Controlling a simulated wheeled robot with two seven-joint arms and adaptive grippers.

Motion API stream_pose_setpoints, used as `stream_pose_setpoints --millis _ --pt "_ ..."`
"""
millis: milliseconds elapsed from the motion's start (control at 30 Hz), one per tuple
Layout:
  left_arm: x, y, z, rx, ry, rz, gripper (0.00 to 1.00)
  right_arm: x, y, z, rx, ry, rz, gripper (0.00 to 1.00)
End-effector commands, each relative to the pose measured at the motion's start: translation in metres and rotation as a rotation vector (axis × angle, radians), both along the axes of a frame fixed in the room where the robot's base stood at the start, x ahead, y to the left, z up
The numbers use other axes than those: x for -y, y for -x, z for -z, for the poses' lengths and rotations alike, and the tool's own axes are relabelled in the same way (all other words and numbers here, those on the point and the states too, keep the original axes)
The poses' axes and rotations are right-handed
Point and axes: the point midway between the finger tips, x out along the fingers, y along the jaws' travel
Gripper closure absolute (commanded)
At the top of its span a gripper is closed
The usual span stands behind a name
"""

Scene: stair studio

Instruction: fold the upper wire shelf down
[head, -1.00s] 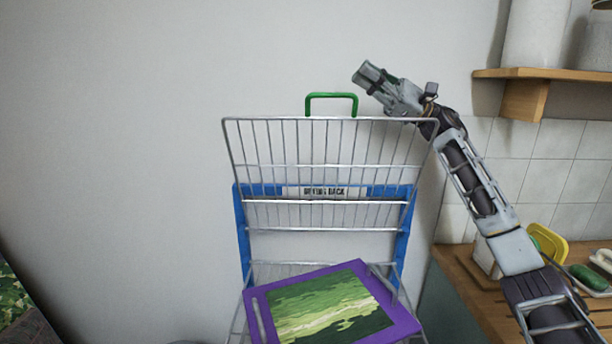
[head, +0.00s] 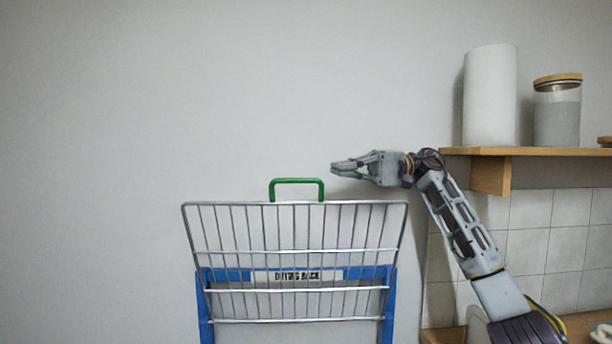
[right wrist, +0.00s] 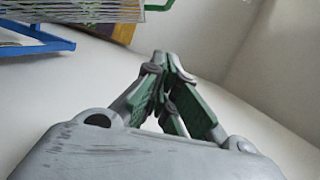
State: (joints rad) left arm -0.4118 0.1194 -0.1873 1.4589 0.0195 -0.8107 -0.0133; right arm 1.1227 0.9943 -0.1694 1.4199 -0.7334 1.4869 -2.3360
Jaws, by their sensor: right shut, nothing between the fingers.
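The upper wire shelf (head: 295,252) stands up against the wall in the head view, its bars upright and its top edge leaning out wider than its lower part. A green handle (head: 297,182) rises from the middle of its top edge. My right gripper (head: 336,168) is shut and empty, just right of the handle and slightly above it in the picture, pointing left. It looks apart from the handle, though the depth gap is hard to judge. In the right wrist view the closed green-padded fingers (right wrist: 172,95) hold nothing, and the shelf (right wrist: 70,10) shows at the top left. My left gripper is out of view.
The blue rack frame (head: 204,310) with its label stands behind the shelf. At right, a wooden wall shelf (head: 560,151) carries a white roll (head: 490,95) and a jar (head: 557,112). A wooden counter (head: 580,322) lies below. The wall left of the rack is clear.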

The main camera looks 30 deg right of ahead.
Motion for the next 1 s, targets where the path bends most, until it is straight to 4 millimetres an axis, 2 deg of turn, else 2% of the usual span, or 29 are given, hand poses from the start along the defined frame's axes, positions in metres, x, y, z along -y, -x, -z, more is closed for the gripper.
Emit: stream_pose_setpoints --millis 33,133,633,867,1000 --pt "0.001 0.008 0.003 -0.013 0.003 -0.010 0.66 0.000 0.001 0.000 0.013 0.014 0.000 1.00" --pt "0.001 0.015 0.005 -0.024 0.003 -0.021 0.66 0.001 0.001 0.001 0.029 0.031 0.000 1.00" --pt "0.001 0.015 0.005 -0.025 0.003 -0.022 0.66 -0.003 0.000 0.002 0.029 0.031 -0.001 1.00" --pt "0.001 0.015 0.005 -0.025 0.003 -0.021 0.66 -0.021 -0.003 0.002 0.029 0.031 -0.002 1.00" --pt "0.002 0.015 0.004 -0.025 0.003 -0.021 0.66 -0.038 -0.006 0.003 0.029 0.032 -0.002 1.00"
